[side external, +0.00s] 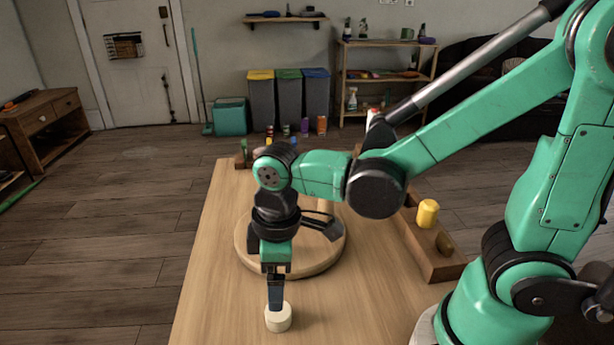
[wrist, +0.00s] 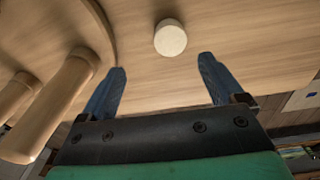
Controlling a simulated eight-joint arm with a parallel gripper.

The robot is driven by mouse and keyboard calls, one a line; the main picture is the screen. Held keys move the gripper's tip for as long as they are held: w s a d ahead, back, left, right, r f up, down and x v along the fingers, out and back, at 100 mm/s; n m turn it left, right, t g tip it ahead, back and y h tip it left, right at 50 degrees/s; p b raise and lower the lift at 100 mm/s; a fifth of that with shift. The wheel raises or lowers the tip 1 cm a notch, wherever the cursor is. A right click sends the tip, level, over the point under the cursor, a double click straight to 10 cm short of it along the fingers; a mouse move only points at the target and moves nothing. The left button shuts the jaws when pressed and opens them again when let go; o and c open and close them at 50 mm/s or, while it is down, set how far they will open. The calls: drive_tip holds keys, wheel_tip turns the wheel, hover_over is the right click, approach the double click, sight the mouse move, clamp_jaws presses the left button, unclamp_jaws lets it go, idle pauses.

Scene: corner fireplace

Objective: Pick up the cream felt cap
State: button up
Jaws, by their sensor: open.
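The cream felt cap (side external: 279,320) is a small, pale round piece on the wooden table near its front edge. In the wrist view its round top (wrist: 170,38) shows beyond the fingertips, roughly centred between them. My gripper (side external: 275,304) points down, and its blue fingers overlap the cap's upper edge in the side view. In the wrist view my gripper (wrist: 162,65) is open, with nothing between the two fingers. I cannot tell exactly how high the tips are above the cap.
A round wooden board (side external: 246,257) lies just behind the cap, partly hidden by my arm. The wrist view shows wooden pegs (wrist: 58,100) at left. A wooden tray (side external: 440,266) with a yellow piece (side external: 427,214) runs along the table's right side. The table's (side external: 210,290) left front is clear.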

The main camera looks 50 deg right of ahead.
drive_tip(key=shift+s+a+f+n+g, duration=0.25)
drive_tip(key=shift+a+f+n+g, duration=0.15)
drive_tip(key=shift+a+f+n, duration=0.2)
drive_tip(key=shift+f, duration=2.8)
drive_tip(key=c, duration=1.2)
drive_tip(key=shift+r, duration=0.1)
wheel_tip(320, 180, up, 19)
drive_tip(key=shift+m, duration=0.8)
drive_tip(key=w+d+r, duration=0.1)
drive_tip(key=w+d, duration=0.1)
drive_tip(key=w+d+r, duration=0.1)
drive_tip(key=w+d, duration=0.2)
drive_tip(key=w+d+r, duration=0.1)
drive_tip(key=w+d, duration=0.2)
drive_tip(key=shift+w+d+r, duration=0.1)
drive_tip(key=shift+d+r, duration=0.15)
drive_tip(key=shift+r, duration=0.15)
